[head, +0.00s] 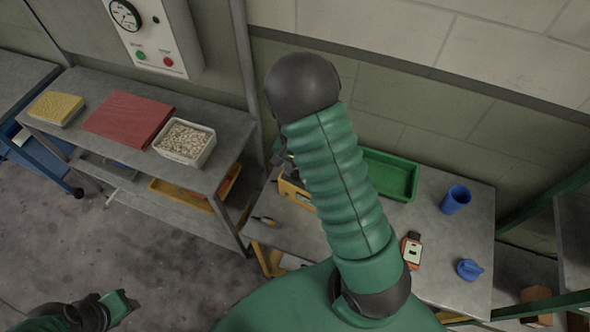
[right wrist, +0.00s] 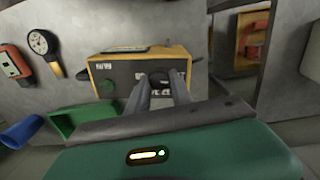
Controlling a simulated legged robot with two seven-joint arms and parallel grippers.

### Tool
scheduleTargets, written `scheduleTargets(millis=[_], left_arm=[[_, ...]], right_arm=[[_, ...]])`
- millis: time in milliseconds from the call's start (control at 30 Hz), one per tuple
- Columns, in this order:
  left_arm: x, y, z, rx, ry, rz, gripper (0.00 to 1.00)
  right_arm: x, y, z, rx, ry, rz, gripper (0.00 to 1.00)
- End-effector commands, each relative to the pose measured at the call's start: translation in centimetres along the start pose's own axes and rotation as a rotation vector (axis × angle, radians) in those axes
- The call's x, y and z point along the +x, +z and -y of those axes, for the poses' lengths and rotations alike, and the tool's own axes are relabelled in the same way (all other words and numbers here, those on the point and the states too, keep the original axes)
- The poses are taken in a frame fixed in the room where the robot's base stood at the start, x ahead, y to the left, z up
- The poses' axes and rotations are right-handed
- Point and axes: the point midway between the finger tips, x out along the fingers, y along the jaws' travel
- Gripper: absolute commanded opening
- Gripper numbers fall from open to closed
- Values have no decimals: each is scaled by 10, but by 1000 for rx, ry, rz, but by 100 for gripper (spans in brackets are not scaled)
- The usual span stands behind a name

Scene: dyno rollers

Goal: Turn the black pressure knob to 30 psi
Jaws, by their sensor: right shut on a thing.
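A yellow box with a dark front panel (right wrist: 118,78) is in the middle of the right wrist view. My right gripper (right wrist: 162,82) is shut on a black knob (right wrist: 158,76) on that panel. The fingers hide much of the knob and any markings around it. In the head view, my green right arm covers most of the yellow box (head: 295,193), and only small dark parts of the right gripper (head: 281,152) show beside the sleeve. Part of my left arm is at the bottom left; its fingers cannot be made out.
A green tray (head: 399,176), a blue cup (head: 455,199) and a blue lid-like piece (head: 469,269) are on the bench. A white panel (head: 160,35) hangs at the back left.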

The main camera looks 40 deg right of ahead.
Motion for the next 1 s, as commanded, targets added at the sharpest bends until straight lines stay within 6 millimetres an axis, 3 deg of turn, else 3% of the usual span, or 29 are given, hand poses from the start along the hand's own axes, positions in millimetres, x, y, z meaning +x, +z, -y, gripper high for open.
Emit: scheduleTargets(millis=[833,867,1000], left_arm=[[0,0,0,0,0,0,36],[0,0,0,0,0,0,36],[0,0,0,0,0,0,36]], right_arm=[[-1,0,0,-1,-1,-1,0],[-1,0,0,-1,-1,-1,30],[-1,0,0,-1,-1,-1,48]])
